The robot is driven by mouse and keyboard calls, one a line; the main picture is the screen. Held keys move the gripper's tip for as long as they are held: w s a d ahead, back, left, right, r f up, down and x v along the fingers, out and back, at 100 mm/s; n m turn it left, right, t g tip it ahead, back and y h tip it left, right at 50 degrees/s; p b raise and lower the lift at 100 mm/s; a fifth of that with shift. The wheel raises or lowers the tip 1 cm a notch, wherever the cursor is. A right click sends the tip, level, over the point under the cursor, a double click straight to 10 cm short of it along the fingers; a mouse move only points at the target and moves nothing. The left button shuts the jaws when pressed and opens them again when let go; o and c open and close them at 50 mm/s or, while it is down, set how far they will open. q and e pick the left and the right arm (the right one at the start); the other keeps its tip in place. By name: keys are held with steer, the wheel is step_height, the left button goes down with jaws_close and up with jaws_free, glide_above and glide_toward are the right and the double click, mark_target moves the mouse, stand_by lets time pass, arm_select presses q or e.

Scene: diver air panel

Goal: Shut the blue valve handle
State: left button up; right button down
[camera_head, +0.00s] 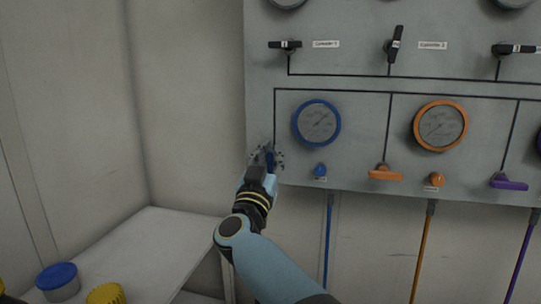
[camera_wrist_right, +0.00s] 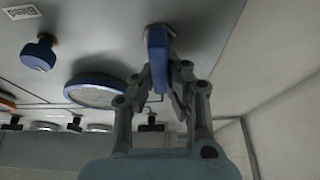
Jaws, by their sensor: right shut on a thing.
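The blue valve handle (camera_head: 270,158) is at the lower left of the grey panel, left of and below the blue-rimmed gauge (camera_head: 317,123). It is mostly hidden by my right gripper (camera_head: 267,157) in the head view; the part that shows looks roughly upright. In the right wrist view the blue handle (camera_wrist_right: 158,55) stands out from the panel between the fingers of my right gripper (camera_wrist_right: 160,75), which is shut on it. My left gripper is not in view.
To the right are an orange handle (camera_head: 385,173) and a purple handle (camera_head: 509,181), both lying sideways. A blue knob (camera_head: 320,170) sits close to my right gripper. A white counter (camera_head: 150,250) at lower left holds a blue-lidded jar (camera_head: 58,280) and a yellow lid (camera_head: 106,294).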

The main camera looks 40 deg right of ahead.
steer(key=shift+m, duration=0.5)
steer(key=m+g, duration=0.1)
steer(key=m, duration=0.3)
steer(key=m+g+h+b, duration=0.1)
steer(key=m+g, duration=0.1)
steer(key=m, duration=0.1)
steer(key=s+d+f+m+g+h, duration=0.1)
steer(key=m+g, duration=0.1)
steer(key=m, duration=0.2)
steer(key=shift+s+m+b, duration=0.1)
steer(key=shift+m+b, duration=0.2)
steer(key=m+g, duration=0.1)
steer(key=m, duration=0.2)
steer(key=m+g+b, duration=0.1)
steer(key=m, duration=0.1)
steer(key=shift+s+d+f+g+y, duration=0.2)
steer(key=shift+s+f+g+y, duration=0.1)
steer(key=shift+f, duration=0.1)
steer(key=shift+f+m+g+y+b, duration=0.25)
steer(key=shift+m+g+y+b, duration=0.1)
steer(key=shift+m, duration=0.85)
steer(key=shift+f+m+g+y+b, duration=0.25)
steer(key=shift+m+y, duration=0.1)
steer(key=shift+m, duration=0.85)
steer(key=shift+f, duration=0.1)
steer(key=c, duration=1.4)
jaws_free()
steer(key=shift+s, duration=0.1)
steer(key=shift+o, duration=0.2)
